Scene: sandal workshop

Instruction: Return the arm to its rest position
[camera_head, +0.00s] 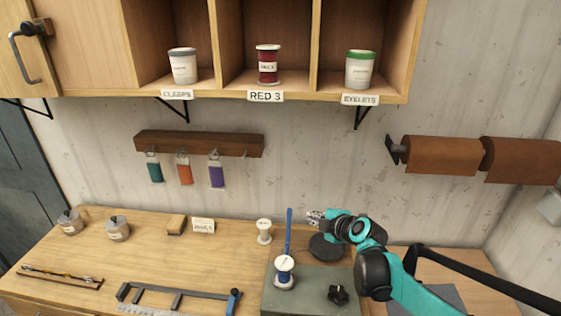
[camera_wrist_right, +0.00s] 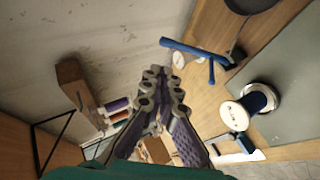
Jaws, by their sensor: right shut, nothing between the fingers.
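My right arm comes in from the lower right in the head view. Its gripper (camera_head: 314,217) is shut and empty above the back of the bench, pointing left. In the right wrist view its fingers (camera_wrist_right: 163,82) come together with nothing between them. A blue and white spool (camera_head: 284,270) stands on the grey-green box (camera_head: 310,290) below and left of the gripper; it also shows in the right wrist view (camera_wrist_right: 240,112). A blue upright bar (camera_head: 289,232) rises just left of the gripper. My left gripper is not in view.
A dark round disc (camera_head: 326,246) lies under the gripper. A white spool (camera_head: 264,231) stands left of the blue bar. The wall shelf (camera_head: 240,95) holds clasps, red thread and eyelets. A rack (camera_head: 199,144) with hanging tags is below it. Leather rolls (camera_head: 440,155) hang at right.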

